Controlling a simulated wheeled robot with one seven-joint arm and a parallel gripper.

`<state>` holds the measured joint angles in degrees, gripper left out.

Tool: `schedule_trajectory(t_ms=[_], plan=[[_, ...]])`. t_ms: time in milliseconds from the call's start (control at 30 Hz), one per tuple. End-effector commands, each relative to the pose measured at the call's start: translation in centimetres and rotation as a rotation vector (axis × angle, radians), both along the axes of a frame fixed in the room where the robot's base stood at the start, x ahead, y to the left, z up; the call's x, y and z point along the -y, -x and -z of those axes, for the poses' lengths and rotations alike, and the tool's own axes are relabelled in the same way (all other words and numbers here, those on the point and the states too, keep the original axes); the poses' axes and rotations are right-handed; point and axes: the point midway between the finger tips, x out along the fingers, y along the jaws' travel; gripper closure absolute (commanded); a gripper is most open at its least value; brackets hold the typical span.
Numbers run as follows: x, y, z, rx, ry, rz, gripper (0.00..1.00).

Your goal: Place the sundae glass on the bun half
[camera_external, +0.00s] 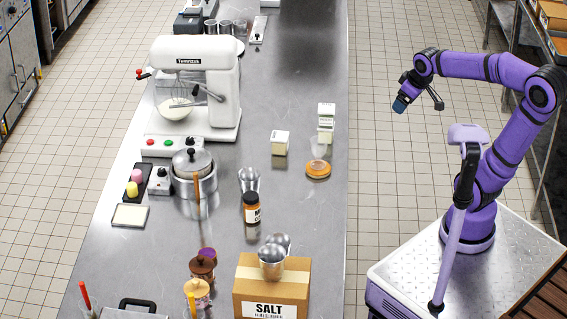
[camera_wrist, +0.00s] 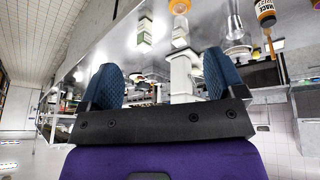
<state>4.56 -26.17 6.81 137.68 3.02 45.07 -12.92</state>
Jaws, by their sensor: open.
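A round orange-brown piece, apparently the bun half (camera_external: 318,170), lies flat near the counter's right edge. It also seems to show in the wrist view (camera_wrist: 180,42). A clear flared glass, probably the sundae glass (camera_external: 249,180), stands left of it, behind the brown jar; a clear glass shows beside the jar in the wrist view (camera_wrist: 237,30). Another small translucent cup (camera_external: 318,148) stands just behind the bun half. My gripper (camera_external: 402,103) is raised over the aisle right of the counter, apart from everything. Its blue fingers are spread and empty in the wrist view (camera_wrist: 160,80).
Cartons (camera_external: 280,143) stand near the bun half. The jar (camera_external: 251,208) is close in front of the glass. A salt box (camera_external: 272,290) with metal cups on top stands at the front; the mixer (camera_external: 197,85) and pot (camera_external: 194,175) are left.

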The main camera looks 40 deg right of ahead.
Motion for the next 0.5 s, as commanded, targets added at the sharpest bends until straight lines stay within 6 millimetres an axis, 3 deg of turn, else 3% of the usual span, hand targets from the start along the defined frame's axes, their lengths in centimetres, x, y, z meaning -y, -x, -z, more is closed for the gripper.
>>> schedule_trajectory(t_ms=[33, 200, 333, 500], plan=[[0.3, 1.7, -0.4, 0.014, -0.009, 0.029, 0.11], [1.3, 6.5, -0.9, 0.039, -0.053, 0.129, 0.11], [1.9, 8.9, -0.8, 0.050, -0.082, 0.181, 0.11], [2.2, 10.2, -0.6, 0.054, -0.101, 0.211, 0.11]])
